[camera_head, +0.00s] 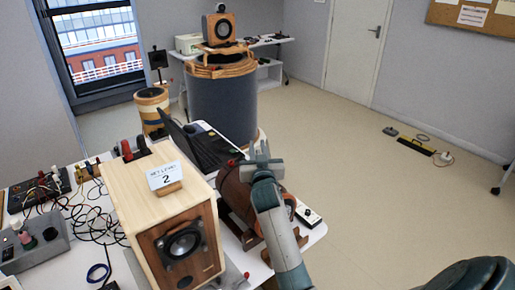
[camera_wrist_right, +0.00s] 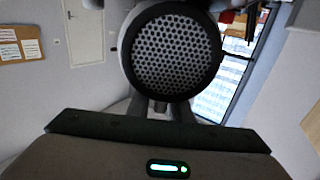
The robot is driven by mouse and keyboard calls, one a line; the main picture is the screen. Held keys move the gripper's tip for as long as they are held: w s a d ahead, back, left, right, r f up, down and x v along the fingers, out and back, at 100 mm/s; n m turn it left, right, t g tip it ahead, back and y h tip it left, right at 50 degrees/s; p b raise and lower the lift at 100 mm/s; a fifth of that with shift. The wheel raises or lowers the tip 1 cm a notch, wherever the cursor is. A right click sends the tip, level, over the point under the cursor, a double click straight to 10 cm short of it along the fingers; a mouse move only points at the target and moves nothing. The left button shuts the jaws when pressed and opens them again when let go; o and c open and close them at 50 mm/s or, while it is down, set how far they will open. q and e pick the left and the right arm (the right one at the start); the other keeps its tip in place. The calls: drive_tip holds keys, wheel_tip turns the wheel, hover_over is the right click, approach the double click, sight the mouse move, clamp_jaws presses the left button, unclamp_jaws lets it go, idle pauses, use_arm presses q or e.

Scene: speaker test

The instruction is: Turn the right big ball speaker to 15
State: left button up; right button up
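A reddish-brown rounded body (camera_head: 232,190) rests on a wooden stand at the right end of the white table, partly hidden by my right arm; I cannot tell whether it is the right big ball speaker. My right gripper (camera_head: 260,150) is above and beside it, with its fingers pointing away from the head camera. In the right wrist view a round black perforated grille (camera_wrist_right: 173,50) is close in front of the wrist. The finger gap is not clear, and neither is any contact. No dial or readout with 15 can be read. My left gripper is not seen.
A wooden box speaker (camera_head: 180,243) with a card reading 2 (camera_head: 165,176) stands on the near table. A black laptop (camera_head: 205,150) is behind. Tangled cables (camera_head: 92,215) lie left. A large dark drum (camera_head: 222,105) stands beyond. The floor at right is mostly clear.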

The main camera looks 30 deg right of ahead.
drive_tip(key=shift+f, duration=0.15)
clamp_jaws()
drive_tip(key=shift+a+n+t+y+p, duration=0.2)
drive_tip(key=shift+n+t+y+p, duration=0.3)
drive_tip(key=shift+n+y+p, duration=0.45)
drive_tip(key=shift+w+a+n+t+y+p, duration=0.15)
drive_tip(key=shift+n+t+y+p, duration=0.2)
drive_tip(key=shift+y+p, duration=0.35)
drive_tip(key=shift+a+f+n+y, duration=0.15)
drive_tip(key=shift+n+y, duration=0.1)
drive_tip(key=shift+y, duration=0.3)
drive_tip(key=shift+a+f+n+y, duration=0.15)
drive_tip(key=shift+n+y, duration=0.1)
drive_tip(key=shift+y, duration=0.25)
drive_tip(key=o, duration=0.7)
unclamp_jaws()
drive_tip(key=shift+r, duration=0.1)
